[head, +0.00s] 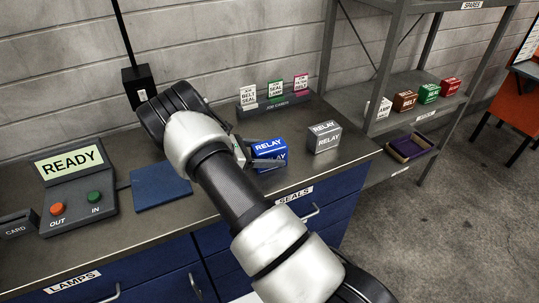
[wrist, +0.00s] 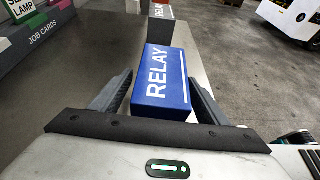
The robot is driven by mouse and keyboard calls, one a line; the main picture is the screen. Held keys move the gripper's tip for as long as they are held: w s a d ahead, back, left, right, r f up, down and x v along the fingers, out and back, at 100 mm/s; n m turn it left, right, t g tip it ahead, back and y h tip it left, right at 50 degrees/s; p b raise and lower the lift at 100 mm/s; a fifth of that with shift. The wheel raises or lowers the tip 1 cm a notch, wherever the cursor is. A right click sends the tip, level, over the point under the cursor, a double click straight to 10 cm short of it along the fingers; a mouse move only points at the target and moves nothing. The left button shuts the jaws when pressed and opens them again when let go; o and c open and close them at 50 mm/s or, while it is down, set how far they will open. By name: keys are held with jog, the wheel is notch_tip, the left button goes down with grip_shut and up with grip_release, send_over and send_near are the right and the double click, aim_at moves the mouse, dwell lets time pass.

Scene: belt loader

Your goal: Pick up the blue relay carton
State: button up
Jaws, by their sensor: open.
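The blue relay carton (head: 270,147) stands on the grey worktop, partly hidden by my gripper in the head view. In the wrist view the blue relay carton (wrist: 162,78) is upside-up with its white RELAY lettering in plain view. My gripper (wrist: 160,88) is open, with one finger on each side of the carton. A gap shows beside the left finger; whether the right finger touches is hard to tell. In the head view my gripper (head: 262,161) reaches the carton from the left, and my arm crosses the counter.
A grey relay carton (head: 324,138) stands just right of the blue one. The job cards rack (head: 277,101) is behind. A blue mat (head: 160,187) and the READY panel (head: 75,190) are left. Shelving (head: 415,110) with small cartons stands beyond the counter's right end.

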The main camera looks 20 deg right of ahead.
jog(key=c, duration=1.2)
